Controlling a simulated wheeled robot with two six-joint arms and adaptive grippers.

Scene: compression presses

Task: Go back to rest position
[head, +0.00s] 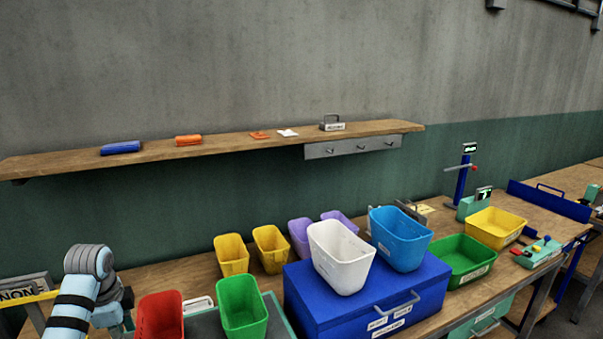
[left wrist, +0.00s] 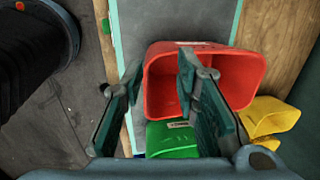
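My left arm (head: 80,290) comes in at the lower left of the head view; its fingers are not clear there. In the left wrist view my left gripper (left wrist: 160,68) is open, with its two fingers apart and nothing held between them. A red bin (left wrist: 225,75) lies beyond the fingers, partly covered by the right-hand one. I cannot tell how far the fingers are from its rim. In the head view the red bin (head: 160,317) is just right of my left arm. My right gripper is in neither view.
A green bin (head: 242,308) stands beside the red one. Yellow bins (head: 231,255) and purple bins stand behind. White (head: 341,258) and blue (head: 401,238) bins sit on a blue toolbox (head: 340,300). A wooden shelf (head: 230,148) runs along the wall.

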